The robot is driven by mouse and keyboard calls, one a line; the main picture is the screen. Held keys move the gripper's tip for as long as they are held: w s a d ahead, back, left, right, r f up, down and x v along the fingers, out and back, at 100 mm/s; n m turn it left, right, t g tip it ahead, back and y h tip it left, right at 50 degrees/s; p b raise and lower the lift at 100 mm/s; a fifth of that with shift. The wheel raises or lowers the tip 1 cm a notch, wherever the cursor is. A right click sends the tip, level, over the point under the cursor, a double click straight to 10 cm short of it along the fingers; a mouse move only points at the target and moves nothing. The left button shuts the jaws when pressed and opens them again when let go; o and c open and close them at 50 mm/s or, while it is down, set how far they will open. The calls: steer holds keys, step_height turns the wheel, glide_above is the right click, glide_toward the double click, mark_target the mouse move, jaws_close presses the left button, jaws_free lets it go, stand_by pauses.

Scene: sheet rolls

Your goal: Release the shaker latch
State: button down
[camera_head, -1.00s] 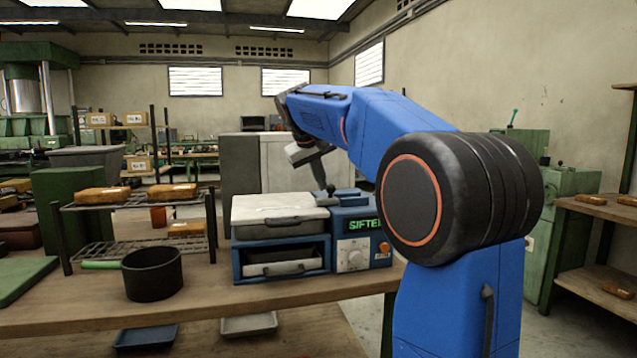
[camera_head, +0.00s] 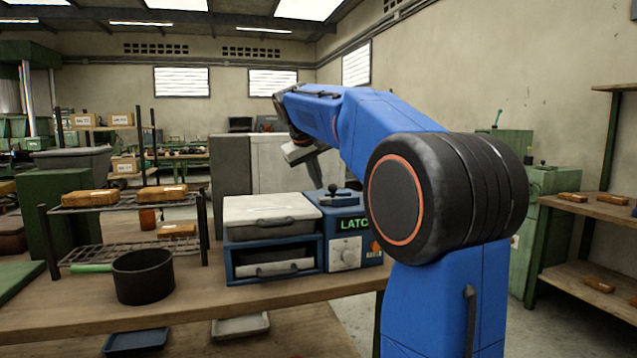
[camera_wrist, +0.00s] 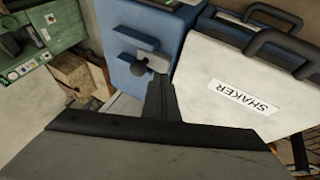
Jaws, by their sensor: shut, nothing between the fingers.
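The shaker shows in the head view as a blue unit with a pale lidded tray (camera_head: 270,212) and a control box (camera_head: 347,255). In the wrist view the pale lid (camera_wrist: 225,75) reads "SHAKER". The control box's green display (camera_head: 354,224) reads "LATC", the rest hidden behind my arm. The latch, with a dark round knob (camera_head: 333,188), sits on top of the control box; its knob also shows in the wrist view (camera_wrist: 138,68). My gripper (camera_head: 318,178) is shut and empty, pointing down over the box. In the wrist view its fingertips (camera_wrist: 160,78) are close beside the knob; contact cannot be told.
A black pan (camera_head: 143,277) with a green handle stands on the wooden bench (camera_head: 210,300), left of the shaker. A wire rack (camera_head: 125,207) holding brown blocks stands behind it. Wooden shelves (camera_head: 590,207) stand at the right. Bare bench lies in front of the shaker.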

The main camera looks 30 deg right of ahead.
steer(key=shift+a+r, duration=0.15)
steer(key=shift+a, duration=0.6)
steer(key=v, duration=0.9)
steer(key=shift+a+r, duration=0.2)
steer(key=shift+r, duration=0.15)
steer(key=shift+s, duration=0.15)
steer(key=s+a+f+y, duration=0.2)
steer(key=s+a+f, duration=0.3)
steer(key=s+f, duration=0.6)
steer(key=s+a+f+n+y, duration=0.1)
steer(key=s+a+f, duration=0.5)
steer(key=s+f, duration=0.5)
steer(key=s+a+f+n+t+y, duration=0.1)
steer(key=s+a+f, duration=0.5)
steer(key=s+f, duration=0.6)
step_height(320, 180, down, 6)
steer(key=shift+a+f+y, duration=0.15)
steer(key=shift+a+y, duration=0.05)
steer(key=shift+y, duration=0.6)
